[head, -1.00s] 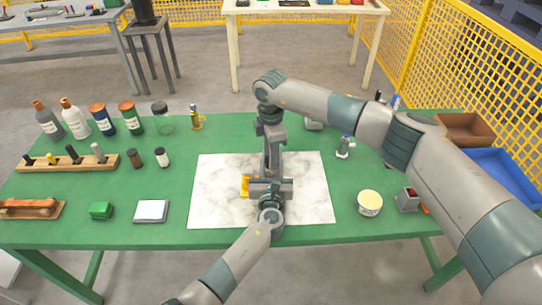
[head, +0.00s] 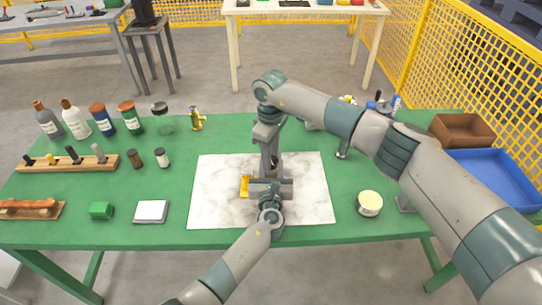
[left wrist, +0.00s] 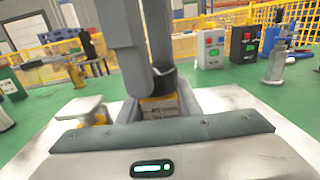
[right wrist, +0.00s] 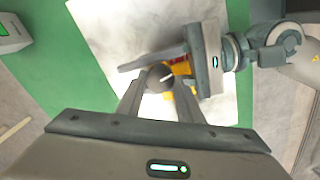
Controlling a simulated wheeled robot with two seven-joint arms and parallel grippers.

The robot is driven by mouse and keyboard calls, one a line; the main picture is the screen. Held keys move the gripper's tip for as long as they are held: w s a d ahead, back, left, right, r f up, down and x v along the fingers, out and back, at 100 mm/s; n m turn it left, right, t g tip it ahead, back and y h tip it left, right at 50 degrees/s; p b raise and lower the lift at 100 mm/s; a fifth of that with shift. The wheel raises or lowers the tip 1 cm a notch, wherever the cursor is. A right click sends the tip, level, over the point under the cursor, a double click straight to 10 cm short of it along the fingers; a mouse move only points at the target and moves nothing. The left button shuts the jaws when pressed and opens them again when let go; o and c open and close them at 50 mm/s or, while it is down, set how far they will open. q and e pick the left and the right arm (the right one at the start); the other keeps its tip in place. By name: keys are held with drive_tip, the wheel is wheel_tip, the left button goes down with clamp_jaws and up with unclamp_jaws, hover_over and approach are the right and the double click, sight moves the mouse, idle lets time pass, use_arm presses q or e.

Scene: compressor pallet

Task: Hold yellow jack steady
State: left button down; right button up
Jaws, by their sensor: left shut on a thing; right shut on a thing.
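The yellow jack stands on the white marble-look mat (head: 210,205), mostly hidden by my grippers. One yellow part of the yellow jack (head: 245,187) sticks out to the left. My left gripper (head: 268,187) is shut on its body from the front; a labelled yellow face (left wrist: 160,107) shows past the left gripper in the left wrist view. My right gripper (head: 271,163) reaches down from above. In the right wrist view the right gripper's fingers (right wrist: 158,85) close on a dark round part with a pale stripe, above the yellow body (right wrist: 181,68).
Several bottles (head: 103,120) and a wooden tool rack (head: 68,163) stand at the left. A cream tub (head: 369,204) is right of the mat. A brown crate (head: 464,130) and blue bin (head: 490,175) are at the far right. The mat's sides are clear.

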drive_tip(key=shift+w+a+r+m, duration=0.15)
drive_tip(key=shift+a+m, duration=0.2)
drive_tip(key=shift+m, duration=0.25)
drive_tip(key=shift+w+d+r+m, duration=0.1)
drive_tip(key=shift+d+m, duration=0.05)
drive_tip(key=shift+m, duration=1.35)
drive_tip(key=shift+d+m, duration=0.2)
drive_tip(key=shift+m, duration=0.1)
drive_tip(key=o, duration=1.1)
drive_tip(key=shift+c, duration=0.2)
drive_tip(key=shift+s+f, duration=0.2)
drive_tip(key=shift+d, duration=0.1)
drive_tip(key=shift+r+n, duration=0.1)
drive_tip(key=shift+n, duration=0.8)
